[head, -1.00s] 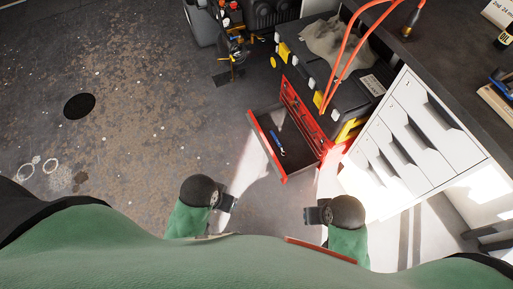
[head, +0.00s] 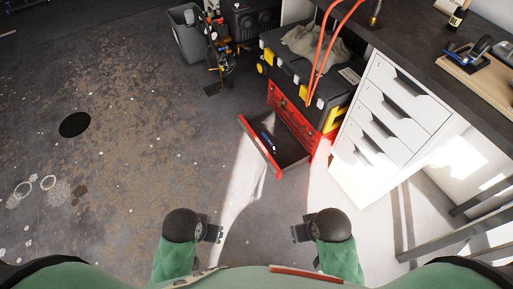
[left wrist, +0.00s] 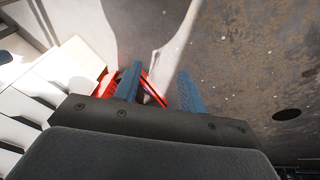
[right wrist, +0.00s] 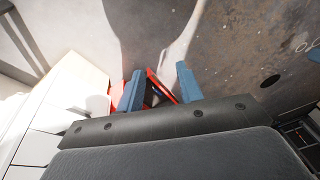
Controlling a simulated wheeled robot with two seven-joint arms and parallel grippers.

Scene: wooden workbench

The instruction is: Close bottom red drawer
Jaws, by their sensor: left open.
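The bottom red drawer (head: 262,149) is pulled out from the red tool chest (head: 294,121) in the head view, with a blue-handled tool (head: 268,141) lying in it. My left gripper (head: 221,231) is open and empty, nearer to me than the drawer and apart from it. My right gripper (head: 294,231) is also open and empty, apart from the drawer. The drawer's red edge shows beyond the fingers in the left wrist view (left wrist: 155,86) and in the right wrist view (right wrist: 163,86). The gripper fingers partly hide it there.
A white drawer cabinet (head: 388,116) stands right of the red chest under a dark worktop (head: 420,50). Black and yellow tool boxes (head: 318,77) sit on the chest. A grey bin (head: 188,45) stands behind. The floor to the left is clear.

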